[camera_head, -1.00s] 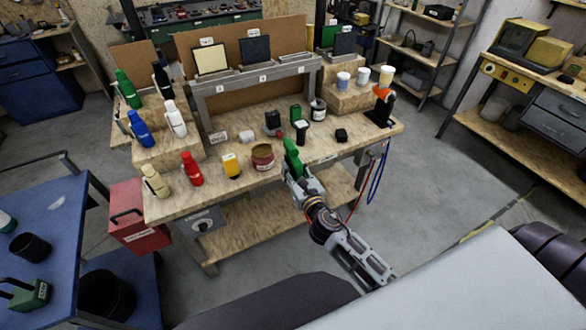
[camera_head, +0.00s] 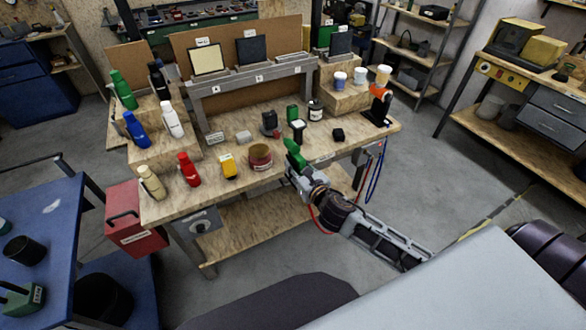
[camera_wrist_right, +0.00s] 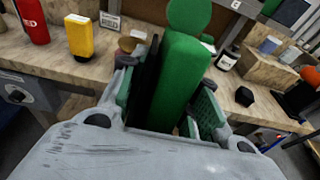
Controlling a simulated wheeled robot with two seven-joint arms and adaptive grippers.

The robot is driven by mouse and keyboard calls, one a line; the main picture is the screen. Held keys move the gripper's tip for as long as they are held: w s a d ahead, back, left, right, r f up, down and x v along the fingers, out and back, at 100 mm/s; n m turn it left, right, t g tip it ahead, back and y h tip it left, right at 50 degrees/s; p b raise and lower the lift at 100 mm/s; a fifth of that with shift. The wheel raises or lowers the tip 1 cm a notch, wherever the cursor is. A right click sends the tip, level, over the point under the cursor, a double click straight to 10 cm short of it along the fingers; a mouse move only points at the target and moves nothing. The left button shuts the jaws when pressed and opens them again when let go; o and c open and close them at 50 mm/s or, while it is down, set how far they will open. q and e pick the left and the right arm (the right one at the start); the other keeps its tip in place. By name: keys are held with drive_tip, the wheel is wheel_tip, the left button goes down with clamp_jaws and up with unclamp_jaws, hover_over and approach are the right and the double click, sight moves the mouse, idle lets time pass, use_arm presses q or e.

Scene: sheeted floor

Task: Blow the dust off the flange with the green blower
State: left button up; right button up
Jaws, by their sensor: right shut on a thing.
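The green blower (camera_head: 295,153) is held in my right gripper (camera_head: 299,173), at the front edge of the workbench, with its upper end leaning up and left. In the right wrist view the green blower (camera_wrist_right: 178,85) stands between the fingers of my right gripper (camera_wrist_right: 168,105), which is shut on it. A round reddish-brown piece with a dull tan top (camera_head: 260,158), possibly the flange, sits on the bench left of the blower. In the wrist view it is mostly hidden behind the gripper. I cannot make out dust. My left gripper is out of view.
On the bench (camera_head: 205,194) stand a yellow item (camera_head: 229,167), a red bottle (camera_head: 189,170) and a beige bottle (camera_head: 151,183). A small black block (camera_head: 338,135) and an orange-and-black tool (camera_head: 379,103) are to the right. Another green item (camera_head: 292,114) stands farther back.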

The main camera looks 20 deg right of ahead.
drive_tip(key=shift+w+d+r+n+g, duration=0.1)
drive_tip(key=shift+d+n+g, duration=0.05)
drive_tip(key=shift+d, duration=0.5)
drive_tip(key=shift+w+d+r+n+g, duration=0.1)
drive_tip(key=shift+d+n+g, duration=0.05)
drive_tip(key=shift+d, duration=0.5)
drive_tip(key=w+d+r+n+g+y+b, duration=0.1)
drive_tip(key=w+d+r+n+g+y, duration=0.1)
drive_tip(key=d+r, duration=0.4)
drive_tip(key=shift+w+d+g+y, duration=0.5)
drive_tip(key=shift+w+d, duration=0.05)
drive_tip(key=shift+d, duration=1.4)
drive_tip(key=shift+w+d+r+n, duration=0.15)
drive_tip(key=shift+r+n, duration=0.15)
drive_tip(key=shift+r, duration=0.1)
drive_tip(key=w+r+n+g+y, duration=0.2)
drive_tip(key=r, duration=0.4)
drive_tip(key=w+d+r+n+g+y+b, duration=0.1)
drive_tip(key=w+r+n+g, duration=0.1)
drive_tip(key=r, duration=0.4)
drive_tip(key=shift+r+n+g+y, duration=0.25)
drive_tip(key=shift+n+g+y, duration=0.2)
drive_tip(key=shift+n, duration=0.35)
drive_tip(key=shift+w+a+r, duration=0.1)
drive_tip(key=shift+w+r, duration=0.05)
